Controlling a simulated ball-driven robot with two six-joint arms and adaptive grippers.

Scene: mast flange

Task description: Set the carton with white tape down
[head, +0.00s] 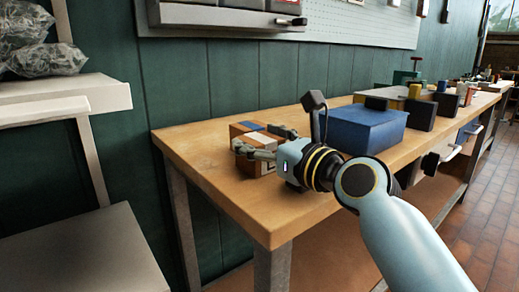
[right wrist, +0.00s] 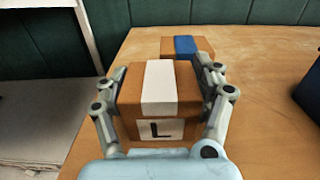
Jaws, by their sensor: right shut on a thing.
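The carton with white tape (right wrist: 157,98) is brown, with a white strip over its top and a white label marked "L" on its near side. My right gripper (right wrist: 160,92) has its fingers on both sides of it and is shut on it. In the head view the carton (head: 258,163) shows partly behind my right gripper (head: 259,144), low at the tabletop. I cannot tell whether its underside touches the wood. My left gripper is not in view.
A carton with blue tape (right wrist: 187,47) stands just behind the held one on the wooden bench (head: 205,147). A blue box (head: 365,129) stands to the right. The bench's left end and near corner are clear. A green wall (head: 205,85) runs behind.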

